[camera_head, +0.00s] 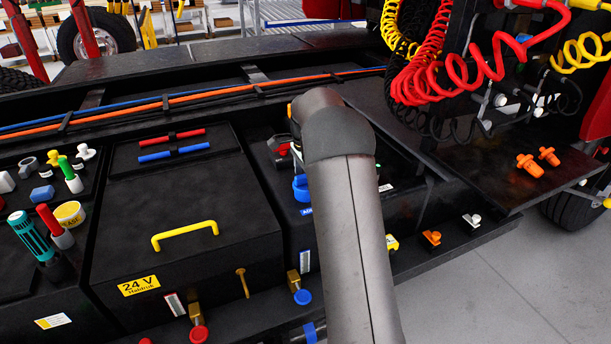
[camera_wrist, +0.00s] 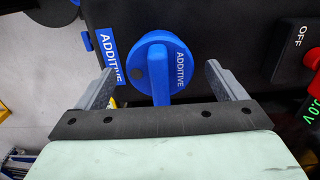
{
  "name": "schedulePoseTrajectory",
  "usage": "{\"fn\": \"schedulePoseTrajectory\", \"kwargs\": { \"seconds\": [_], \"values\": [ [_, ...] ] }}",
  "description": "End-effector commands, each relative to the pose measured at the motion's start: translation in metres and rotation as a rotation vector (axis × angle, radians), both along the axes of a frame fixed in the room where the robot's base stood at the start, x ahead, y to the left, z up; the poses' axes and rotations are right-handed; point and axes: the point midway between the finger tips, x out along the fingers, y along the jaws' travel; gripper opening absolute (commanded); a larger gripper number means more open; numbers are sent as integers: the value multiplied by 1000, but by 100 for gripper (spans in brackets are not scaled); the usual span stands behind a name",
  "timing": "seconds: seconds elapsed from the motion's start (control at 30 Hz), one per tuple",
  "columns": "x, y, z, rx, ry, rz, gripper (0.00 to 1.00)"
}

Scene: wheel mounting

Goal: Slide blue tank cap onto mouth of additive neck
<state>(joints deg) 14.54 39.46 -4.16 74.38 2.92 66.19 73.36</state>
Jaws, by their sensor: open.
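The blue tank cap (camera_wrist: 158,52), lettered ADDITIVE, faces the wrist camera with a bar-like tab pointing towards my gripper. In the head view the blue cap (camera_head: 300,188) shows only partly, left of my arm, over the black tank. My gripper (camera_wrist: 160,70) is open, with one grey finger on each side of the cap and a visible gap on both sides. The additive neck is hidden under or behind the cap, so I cannot tell how the cap sits on it.
A blue ADDITIVE label (camera_wrist: 112,58) is left of the cap. A red OFF switch (camera_wrist: 297,50) stands to the right. The black 24 V box (camera_head: 165,215) with a yellow handle (camera_head: 185,233) is left of my arm. Red coiled hoses (camera_head: 440,70) hang at upper right.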

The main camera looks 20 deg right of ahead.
Motion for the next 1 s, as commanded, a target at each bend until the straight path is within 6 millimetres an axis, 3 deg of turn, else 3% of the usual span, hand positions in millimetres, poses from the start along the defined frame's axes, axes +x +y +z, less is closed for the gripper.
{"fn": "schedulePoseTrajectory", "kwargs": {
  "seconds": [0.13, 0.27, 0.7, 1.0],
  "values": [
    [0, 0, 6, 0, -1, 0, 91],
    [1, 0, 25, -2, -4, 0, 91],
    [1, 0, 131, -1, -3, 0, 91],
    [0, 0, 171, 0, -1, 0, 91]
  ]
}}
